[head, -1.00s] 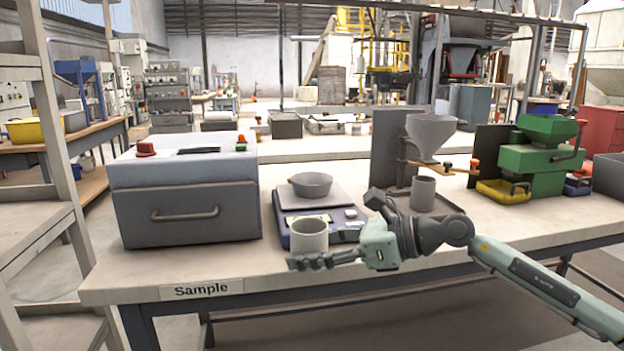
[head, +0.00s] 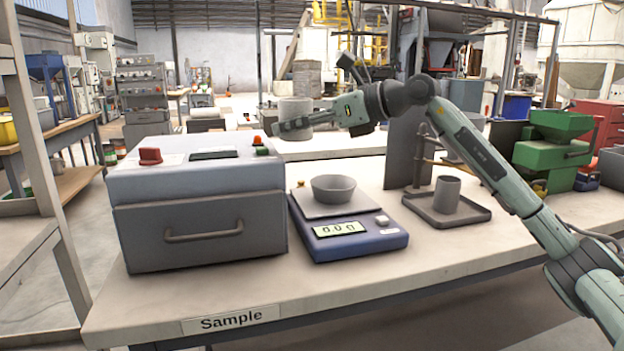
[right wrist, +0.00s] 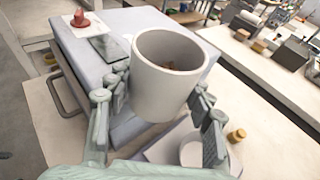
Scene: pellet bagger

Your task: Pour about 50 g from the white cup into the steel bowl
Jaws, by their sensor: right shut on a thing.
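The white cup (head: 295,108) is upright, held in the air above and behind the steel bowl (head: 333,188). My right gripper (head: 292,126) is shut on the cup. In the right wrist view the cup (right wrist: 168,82) sits between the fingers, and a little brown material shows inside it. In the right wrist view the bowl (right wrist: 192,153) is partly hidden below the fingers. My left gripper is not in view.
A grey box machine (head: 200,225) with a red knob stands left of the scale. A small brass piece (head: 301,184) is by the bowl. A grey cup (head: 447,192) sits on a dark tray (head: 474,214) to the right. The bench front is clear.

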